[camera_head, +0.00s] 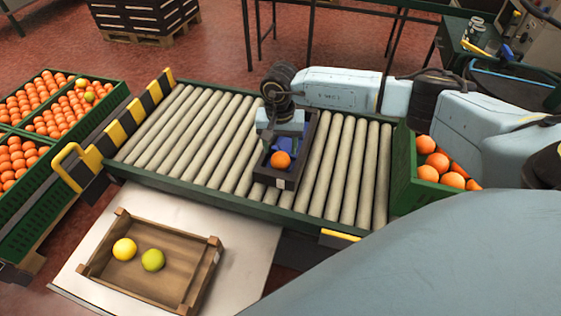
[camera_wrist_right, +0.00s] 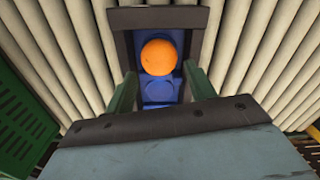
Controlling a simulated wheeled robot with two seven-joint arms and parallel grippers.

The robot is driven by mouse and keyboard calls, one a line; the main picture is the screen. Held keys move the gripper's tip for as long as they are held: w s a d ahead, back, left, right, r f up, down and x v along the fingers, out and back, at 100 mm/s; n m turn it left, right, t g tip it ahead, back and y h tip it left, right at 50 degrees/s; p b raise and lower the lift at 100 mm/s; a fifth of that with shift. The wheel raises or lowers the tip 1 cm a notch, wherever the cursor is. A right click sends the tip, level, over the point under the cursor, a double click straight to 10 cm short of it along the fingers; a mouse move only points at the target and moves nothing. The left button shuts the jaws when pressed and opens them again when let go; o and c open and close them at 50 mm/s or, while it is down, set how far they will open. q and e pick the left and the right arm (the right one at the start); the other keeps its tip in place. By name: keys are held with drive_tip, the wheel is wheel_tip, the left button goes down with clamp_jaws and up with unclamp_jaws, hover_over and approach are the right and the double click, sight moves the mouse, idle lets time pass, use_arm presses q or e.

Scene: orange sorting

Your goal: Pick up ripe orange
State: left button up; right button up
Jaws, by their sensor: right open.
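A ripe orange (camera_head: 281,160) sits in a dark tray (camera_head: 276,181) with a blue insert on the roller conveyor. In the right wrist view the orange (camera_wrist_right: 159,57) lies in the far part of the blue insert, with an empty round recess nearer to me. My right gripper (camera_head: 281,136) is over the tray, its fingers pointing down. In the right wrist view my right gripper (camera_wrist_right: 160,88) is open, a finger on each side of the tray's near part, with nothing between them. My left gripper is not in view.
A green crate of oranges (camera_head: 405,185) stands right of the roller conveyor (camera_head: 200,130). A wooden crate (camera_head: 150,285) with one yellow and one green fruit is in front. Several green crates of oranges (camera_head: 25,205) stand at left. The conveyor left of the tray is clear.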

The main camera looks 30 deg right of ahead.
sight(280, 155)
wheel_tip(280, 155, down, 4)
drive_tip(key=shift+s+f+b, duration=0.1)
drive_tip(key=shift+f+b, duration=0.15)
drive_tip(key=shift+b, duration=0.25)
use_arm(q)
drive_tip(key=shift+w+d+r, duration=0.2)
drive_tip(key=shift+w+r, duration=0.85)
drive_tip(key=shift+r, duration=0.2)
use_arm(e)
drive_tip(key=c, duration=0.6)
